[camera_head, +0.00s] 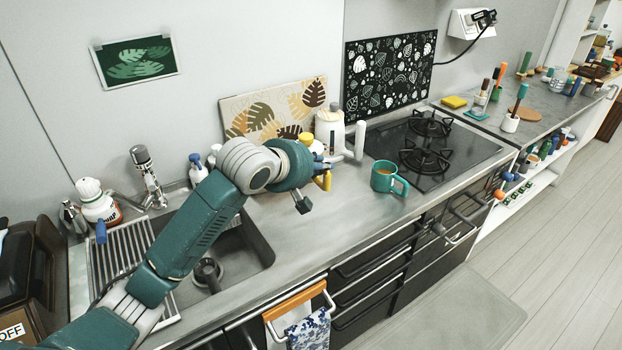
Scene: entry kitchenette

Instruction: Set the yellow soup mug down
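My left arm comes in from the left over the sink, and its gripper (309,186) is above the counter near the middle of the camera_head view. A small yellow piece (325,180), perhaps part of the yellow soup mug, shows right beside the gripper's dark fingertip. The rest of it is hidden, and I cannot tell whether the fingers hold it. One finger shows clearly, so the opening is unclear. My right gripper is not in view.
The counter (345,215) is bare in front of the gripper. A sink (245,255) and drying rack (125,265) lie left. A white kettle-like appliance (330,128) stands behind; the gas hob (440,150) is right. A towel (308,328) hangs in front.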

